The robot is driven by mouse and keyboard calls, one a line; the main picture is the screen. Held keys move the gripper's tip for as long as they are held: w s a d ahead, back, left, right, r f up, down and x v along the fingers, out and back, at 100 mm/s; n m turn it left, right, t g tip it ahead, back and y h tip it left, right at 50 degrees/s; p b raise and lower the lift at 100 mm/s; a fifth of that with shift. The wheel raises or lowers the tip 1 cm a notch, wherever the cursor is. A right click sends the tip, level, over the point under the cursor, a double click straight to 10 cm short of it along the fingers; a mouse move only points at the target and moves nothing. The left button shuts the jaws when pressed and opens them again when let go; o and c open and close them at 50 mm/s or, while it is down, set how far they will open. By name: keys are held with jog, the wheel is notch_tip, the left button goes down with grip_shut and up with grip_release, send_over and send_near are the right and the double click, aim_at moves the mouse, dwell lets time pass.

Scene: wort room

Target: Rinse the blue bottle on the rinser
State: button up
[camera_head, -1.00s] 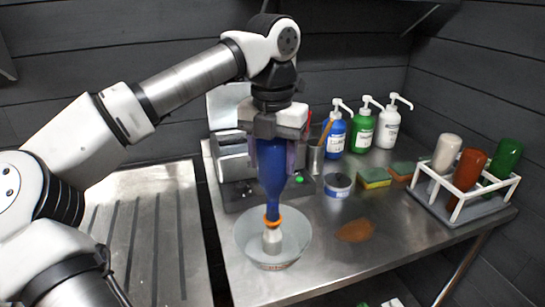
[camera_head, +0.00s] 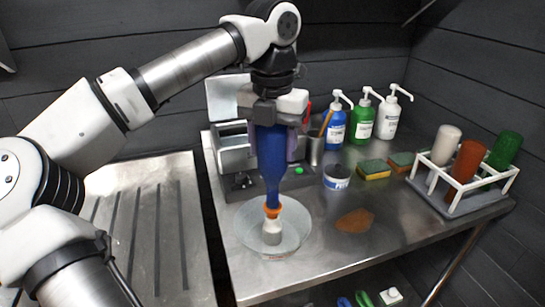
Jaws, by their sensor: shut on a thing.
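The blue bottle (camera_head: 271,165) hangs upside down in my gripper (camera_head: 272,125), which is shut on its upper part. The bottle's neck with an orange ring (camera_head: 272,210) points straight down. The rinser (camera_head: 245,236) is a clear round bowl with a pale nozzle (camera_head: 271,232) in its middle. The bottle mouth is right at the top of the nozzle. I cannot tell how far the nozzle reaches inside the neck. The fingertips are partly hidden against the bottle.
Blue, green and white pump bottles (camera_head: 362,124) stand at the back. Sponges (camera_head: 374,170) and a small tub (camera_head: 337,178) lie right of the rinser. A white rack (camera_head: 482,203) holds upturned bottles at far right. A ribbed steel drainboard (camera_head: 150,240) is at left.

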jog(key=shift+f, duration=0.15)
jog(key=shift+f+b, duration=0.7)
jog(key=shift+f, duration=0.2)
jog(key=shift+r, duration=0.1)
jog(key=shift+r+p, duration=0.95)
jog(key=shift+r, duration=0.05)
jog(key=shift+f, duration=0.2)
